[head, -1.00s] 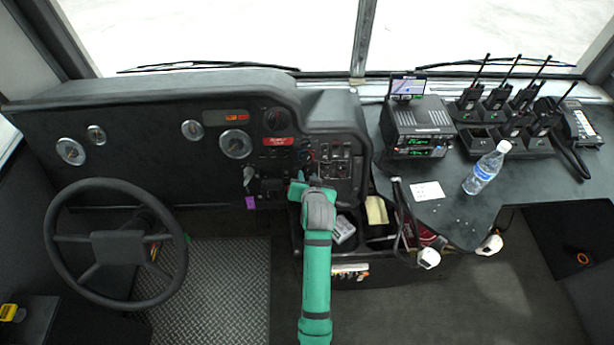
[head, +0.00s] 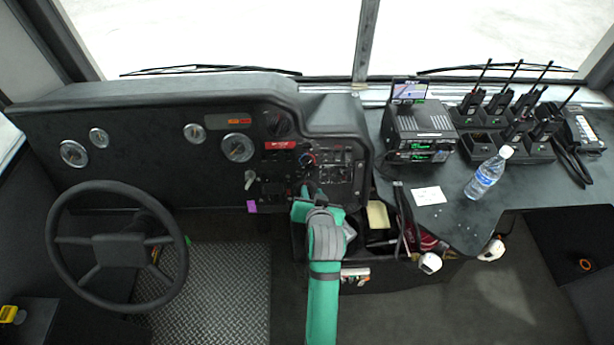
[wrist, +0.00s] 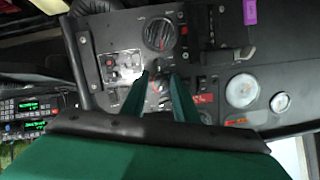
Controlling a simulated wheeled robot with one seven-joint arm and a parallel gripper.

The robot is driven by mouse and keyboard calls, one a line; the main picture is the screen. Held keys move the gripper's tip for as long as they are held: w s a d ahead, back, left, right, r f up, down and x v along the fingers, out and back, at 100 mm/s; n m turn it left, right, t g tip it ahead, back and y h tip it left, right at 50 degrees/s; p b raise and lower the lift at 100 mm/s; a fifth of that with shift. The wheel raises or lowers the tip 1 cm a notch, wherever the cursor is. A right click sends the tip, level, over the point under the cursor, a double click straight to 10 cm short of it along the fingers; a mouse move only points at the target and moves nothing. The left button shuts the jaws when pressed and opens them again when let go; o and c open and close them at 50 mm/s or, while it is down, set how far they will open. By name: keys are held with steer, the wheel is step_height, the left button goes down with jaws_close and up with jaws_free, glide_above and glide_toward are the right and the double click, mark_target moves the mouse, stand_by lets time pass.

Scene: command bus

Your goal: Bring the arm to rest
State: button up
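My green arm reaches up from the bottom of the head view to the dashboard (head: 150,125). My gripper (head: 309,186) is in front of the switch panel (head: 338,165), just below a small knob with red and blue marks (head: 307,159). In the wrist view, the two green fingers of my gripper (wrist: 160,75) are apart, with nothing seen held between them. A small red-marked knob (wrist: 159,86) shows in the gap behind them. I cannot tell whether a fingertip touches the panel.
A steering wheel (head: 117,245) is at left. Radio units (head: 420,130), a water bottle (head: 488,172), a white card (head: 429,195) and handheld radios in chargers (head: 500,140) stand on the right counter. An open bin (head: 378,238) lies below the panel. The floor (head: 420,310) is clear.

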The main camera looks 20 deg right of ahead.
steer(key=s+a+f+n+t, duration=0.1)
steer(key=s+a+f, duration=0.2)
steer(key=s+a, duration=0.35)
steer(key=s+a+f+n+t, duration=0.1)
steer(key=s+a+f+n, duration=0.2)
steer(key=s, duration=0.7)
steer(key=s+a+r+n+t+y, duration=0.1)
steer(key=s+a+r, duration=0.2)
steer(key=s, duration=0.6)
steer(key=s+a+r+n+t+y, duration=0.1)
steer(key=s+a+r, duration=0.3)
steer(key=s, duration=0.6)
steer(key=shift+s+a+r, duration=0.25)
steer(key=shift+a, duration=0.25)
